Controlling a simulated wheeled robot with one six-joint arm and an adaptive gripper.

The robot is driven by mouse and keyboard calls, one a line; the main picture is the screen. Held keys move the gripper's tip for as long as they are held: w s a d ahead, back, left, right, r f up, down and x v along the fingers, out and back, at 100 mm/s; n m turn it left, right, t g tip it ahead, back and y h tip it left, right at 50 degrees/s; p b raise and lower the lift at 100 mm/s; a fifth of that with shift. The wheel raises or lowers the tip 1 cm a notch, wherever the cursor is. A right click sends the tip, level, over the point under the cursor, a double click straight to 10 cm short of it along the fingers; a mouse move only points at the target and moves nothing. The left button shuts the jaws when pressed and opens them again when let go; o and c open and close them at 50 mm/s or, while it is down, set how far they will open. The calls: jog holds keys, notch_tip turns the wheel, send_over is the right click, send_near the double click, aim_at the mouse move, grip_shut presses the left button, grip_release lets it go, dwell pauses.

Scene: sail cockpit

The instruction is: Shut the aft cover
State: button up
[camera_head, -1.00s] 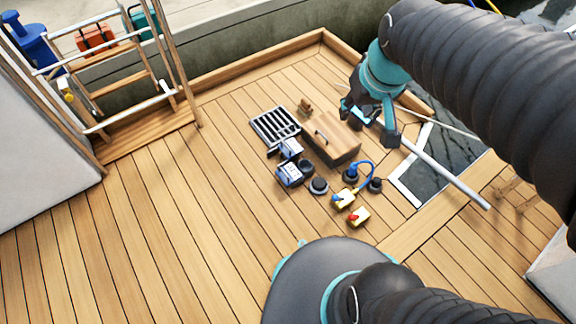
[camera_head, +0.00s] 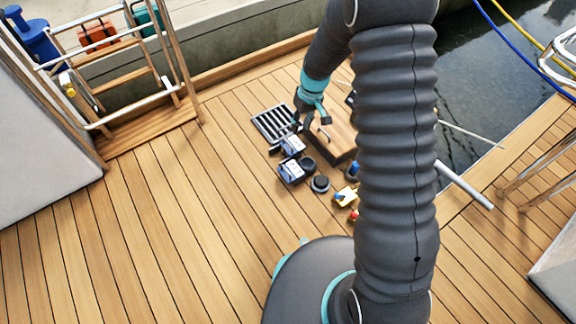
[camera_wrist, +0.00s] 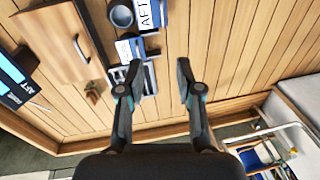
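A wooden cover (camera_head: 340,139) with a dark handle stands raised on the deck, partly hidden by my arm. In the wrist view the wooden cover (camera_wrist: 50,38) and its handle (camera_wrist: 81,48) are at upper left. I cannot tell whether this is the aft cover or how it is seated. A blue-and-white box marked AFT (camera_wrist: 147,14) is at the top of the wrist view; a dark panel also marked AFT (camera_wrist: 14,92) is at the left edge. My gripper (camera_head: 312,122) is open and empty, over the cover's left end near the grate. Its fingers (camera_wrist: 158,72) are spread in the wrist view.
A metal grate (camera_head: 272,124) lies left of the cover. Two blue-and-white boxes (camera_head: 291,171), round dark caps (camera_head: 320,183) and a yellow connector (camera_head: 346,195) sit in front. A ladder (camera_head: 125,70) stands at upper left. The left deck is clear. Water is beyond the right edge.

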send_over(288, 167)
jog(key=s+d, duration=0.2)
notch_tip(288, 167, down, 9)
jog(key=shift+n+g, duration=0.4)
jog(key=f, duration=0.4)
jog(key=s+a+f+b, duration=0.1)
jog(key=f, duration=0.4)
jog(key=a+f, duration=0.1)
jog(key=f, duration=0.4)
jog(key=shift+s+f, duration=0.25)
grip_shut()
